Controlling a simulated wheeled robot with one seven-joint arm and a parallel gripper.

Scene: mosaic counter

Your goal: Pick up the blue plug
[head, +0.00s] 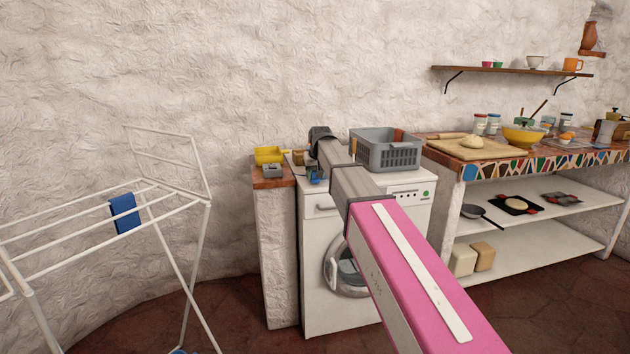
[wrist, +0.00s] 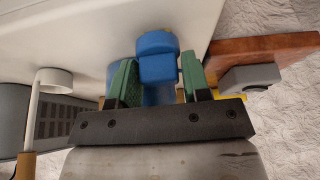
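The blue plug (wrist: 158,67) is in the wrist view, between the two green fingers of my gripper (wrist: 158,80). The fingers stand apart on either side of it, and a narrow gap shows at the right finger. Its lower part is partly hidden by the gripper. In the head view, a small blue patch (head: 315,179) shows at the left end of the white washing machine top, below my wrist. My arm hides much of that spot.
A grey basket (head: 388,153) stands on the washing machine (head: 320,260), right of my wrist. A yellow tray (head: 269,155) and a grey box (head: 271,171) sit on the wood-topped ledge at left. Another blue object (wrist: 114,72) is behind the left finger.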

